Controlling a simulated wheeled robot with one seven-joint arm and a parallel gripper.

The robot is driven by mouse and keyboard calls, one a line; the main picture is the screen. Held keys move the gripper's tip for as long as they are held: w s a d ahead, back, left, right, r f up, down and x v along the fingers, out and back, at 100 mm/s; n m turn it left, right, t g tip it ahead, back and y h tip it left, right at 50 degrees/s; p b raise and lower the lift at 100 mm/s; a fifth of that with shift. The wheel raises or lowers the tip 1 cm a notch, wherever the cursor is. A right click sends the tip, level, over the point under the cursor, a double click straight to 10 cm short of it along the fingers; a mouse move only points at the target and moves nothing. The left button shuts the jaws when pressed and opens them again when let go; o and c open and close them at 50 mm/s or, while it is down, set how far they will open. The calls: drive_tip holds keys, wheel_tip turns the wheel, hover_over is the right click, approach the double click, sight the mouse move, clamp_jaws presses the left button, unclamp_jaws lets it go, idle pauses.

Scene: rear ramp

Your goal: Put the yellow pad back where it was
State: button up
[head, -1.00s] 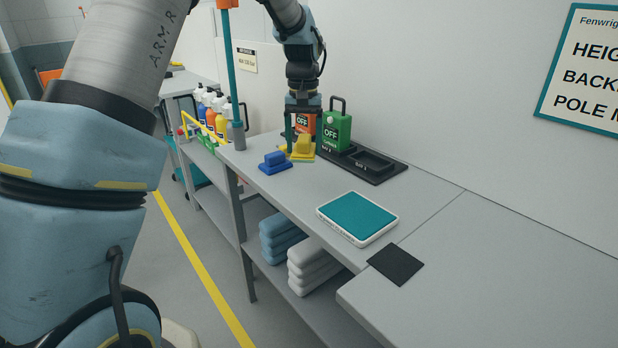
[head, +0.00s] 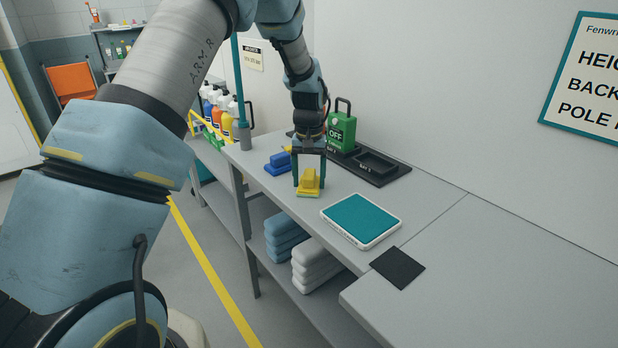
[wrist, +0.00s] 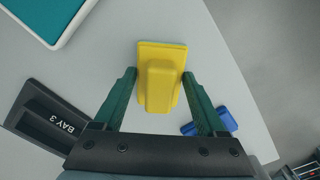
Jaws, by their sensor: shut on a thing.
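The yellow pad (head: 309,184) is a flat block with a raised grip on top. My gripper (head: 309,187) points down over the bench with one green finger on each side of that grip, shut on the pad. In the wrist view the yellow pad (wrist: 160,85) sits between the fingers of my gripper (wrist: 160,76). I cannot tell whether its underside touches the bench. A blue pad (head: 278,163) of similar shape lies behind and to the left. A small yellow patch (head: 287,148) shows near it, mostly hidden by my arm.
A white-rimmed tray with a teal top (head: 360,219) lies to the right, with a black square (head: 397,267) beyond it. A green jug (head: 342,130) stands by the black bay tray (head: 382,170) near the wall. A teal pole (head: 238,85) rises at the bench's left end. Open bench (head: 345,187) surrounds the pad.

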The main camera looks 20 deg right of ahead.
sight(309, 174)
drive_tip(key=o, duration=1.2)
drive_tip(key=shift+o, duration=0.2)
wheel_tip(309, 174, up, 12)
drive_tip(key=b, duration=0.2)
drive_tip(key=s+a+f+n, duration=0.1)
drive_tip(key=s+a+n, duration=0.1)
drive_tip(key=a, duration=1.7)
drive_tip(key=s+a+f+n+t, duration=0.1)
drive_tip(key=s+a+f+n, duration=0.1)
drive_tip(key=s+a, duration=0.9)
drive_tip(key=a+f, duration=0.1)
drive_tip(key=a, duration=0.3)
drive_tip(key=shift+s+f+n+t, duration=0.15)
drive_tip(key=shift+s+n+t, duration=0.15)
